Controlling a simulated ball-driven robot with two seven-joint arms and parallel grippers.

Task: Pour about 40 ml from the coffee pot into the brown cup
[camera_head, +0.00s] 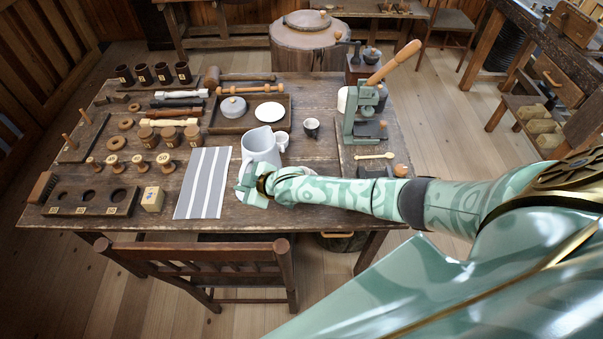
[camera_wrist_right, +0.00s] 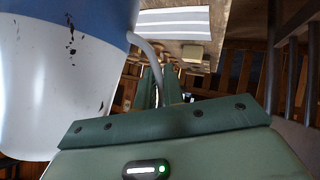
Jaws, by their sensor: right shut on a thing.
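The coffee pot (camera_head: 260,147) is a pale jug near the table's front middle, right of the striped cloth. My right gripper (camera_head: 254,185) is at its near side. In the right wrist view the pot (camera_wrist_right: 65,85) is white and blue with dark specks, and its handle (camera_wrist_right: 150,50) runs down between the fingers of my right gripper (camera_wrist_right: 155,88), which is shut on it. A small dark cup (camera_head: 311,127) stands to the pot's right; its exact colour is hard to tell. A small pale cup (camera_head: 281,141) stands just beside the pot. My left gripper is not in view.
A striped cloth (camera_head: 204,180) lies left of the pot. Behind is a wooden tray (camera_head: 223,121) with a lidded pot and white dish. A green lever press (camera_head: 361,118) stands right of the dark cup. Several dark cups (camera_head: 144,74) stand at the back left.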

